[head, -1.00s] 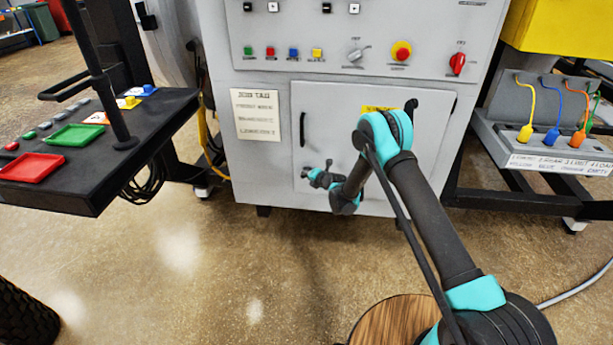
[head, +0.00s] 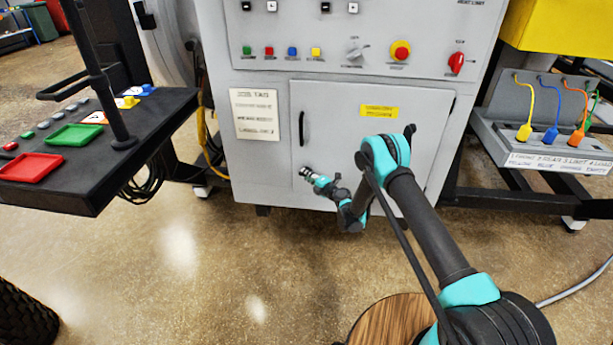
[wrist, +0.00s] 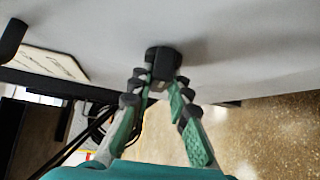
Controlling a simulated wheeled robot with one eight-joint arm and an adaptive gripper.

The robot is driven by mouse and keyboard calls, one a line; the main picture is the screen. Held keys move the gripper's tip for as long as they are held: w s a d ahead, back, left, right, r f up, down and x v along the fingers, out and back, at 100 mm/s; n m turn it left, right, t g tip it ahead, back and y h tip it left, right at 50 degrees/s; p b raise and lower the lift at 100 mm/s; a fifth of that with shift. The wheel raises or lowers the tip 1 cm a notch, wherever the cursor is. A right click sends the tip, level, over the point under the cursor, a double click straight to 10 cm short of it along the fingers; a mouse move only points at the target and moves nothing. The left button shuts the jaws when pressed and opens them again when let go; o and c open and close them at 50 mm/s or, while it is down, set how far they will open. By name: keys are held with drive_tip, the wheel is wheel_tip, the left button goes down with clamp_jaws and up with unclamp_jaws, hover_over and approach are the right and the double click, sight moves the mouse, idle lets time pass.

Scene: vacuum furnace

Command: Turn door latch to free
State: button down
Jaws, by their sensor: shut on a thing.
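The grey cabinet door (head: 345,125) is closed, with a black vertical handle (head: 301,128) near its left edge. My gripper (head: 304,171) is at the door's lower left, below the handle. In the wrist view, my gripper (wrist: 162,90) has its green-padded fingers on both sides of a small dark door latch (wrist: 163,62) that stands out from the grey panel. The fingers are shut on it. In the head view the latch is mostly hidden by the gripper, and its turned angle cannot be told.
A control panel with coloured buttons and a red-yellow stop knob (head: 401,51) is above the door. A black table (head: 120,160) with red and green trays stands left. A cable stand (head: 545,150) stands right.

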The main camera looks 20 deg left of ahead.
idle(0.3)
drive_tip(key=c, duration=1.4)
unclamp_jaws()
drive_tip(key=shift+c, duration=0.2)
